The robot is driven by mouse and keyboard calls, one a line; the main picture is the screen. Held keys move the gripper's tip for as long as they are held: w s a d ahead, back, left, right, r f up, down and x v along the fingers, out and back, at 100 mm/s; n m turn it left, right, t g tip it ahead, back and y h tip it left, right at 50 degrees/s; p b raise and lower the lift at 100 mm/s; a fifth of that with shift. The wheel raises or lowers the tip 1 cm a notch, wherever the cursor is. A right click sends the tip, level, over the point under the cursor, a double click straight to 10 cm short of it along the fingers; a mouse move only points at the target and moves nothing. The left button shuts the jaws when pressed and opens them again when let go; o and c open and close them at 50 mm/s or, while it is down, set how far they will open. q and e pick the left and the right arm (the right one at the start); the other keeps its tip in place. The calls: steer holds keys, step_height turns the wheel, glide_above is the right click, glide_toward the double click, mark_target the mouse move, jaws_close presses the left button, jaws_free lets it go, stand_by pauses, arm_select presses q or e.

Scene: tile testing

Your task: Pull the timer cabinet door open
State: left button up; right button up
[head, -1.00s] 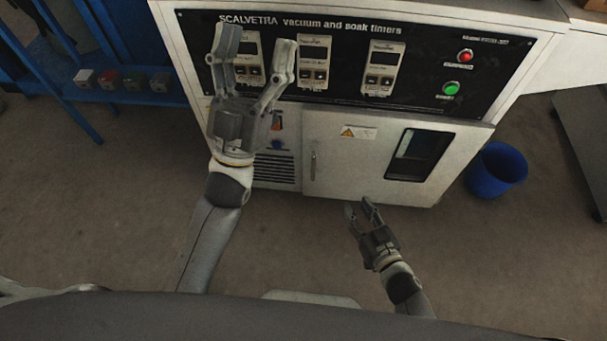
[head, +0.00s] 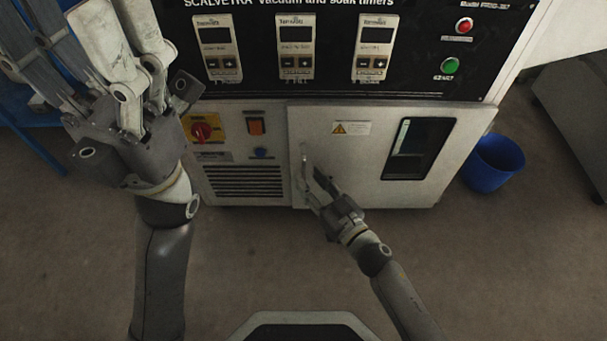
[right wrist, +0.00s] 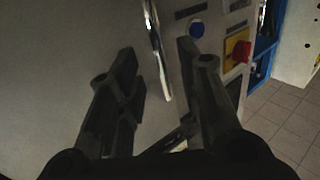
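The timer cabinet door (head: 345,165) is a pale panel with a dark window and a warning label. It looks shut. Its upright metal handle (head: 304,160) is on the door's left side. My right gripper (head: 312,180) is at the handle's lower part, fingers open. My left gripper (head: 122,30) is raised close to the head camera at the upper left, fingers pointing up, apart and empty.
Above the door is a black panel with timers (head: 297,48), a red button (head: 464,25) and a green button (head: 448,65). Left of the door are a red knob (head: 202,129) and a vent (head: 245,181). A blue bin (head: 493,163) stands right of the cabinet. The floor in front is clear.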

mark_target(305, 174)
steer(key=shift+b+x, duration=0.4)
steer(key=shift+x, duration=1.55)
jaws_close()
